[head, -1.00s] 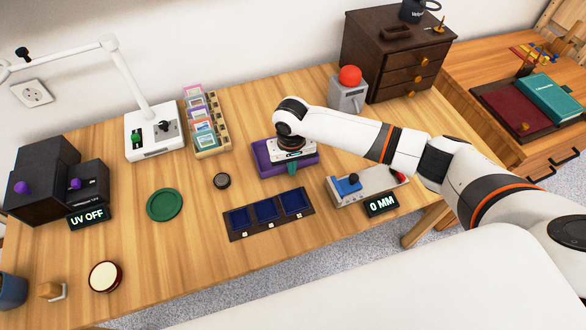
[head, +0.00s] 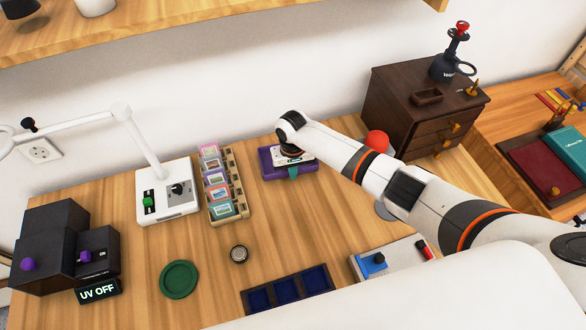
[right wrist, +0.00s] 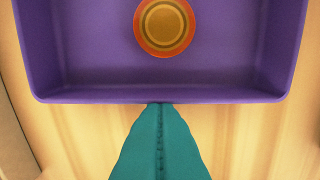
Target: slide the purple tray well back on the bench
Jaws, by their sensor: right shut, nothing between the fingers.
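The purple tray (head: 268,168) sits at the back of the wooden bench, near the wall and right of the rack of framed prints. My right gripper (head: 293,172) hangs over it, its white body hiding much of the tray. In the right wrist view, the tray (right wrist: 60,60) fills the upper part, and a round piece with an orange rim (right wrist: 165,27) lies inside it. The teal fingers (right wrist: 160,108) are shut with nothing between them. Their tips meet the tray's near wall in the picture; I cannot tell how firmly they touch. My left gripper is out of view.
The print rack (head: 240,180) stands close left of the tray. A red button (head: 377,140) and dark drawer cabinet (head: 400,105) stand to the right. A white lamp base (head: 165,205), green disc (head: 179,279) and dark blue compartments (head: 287,291) are farther off.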

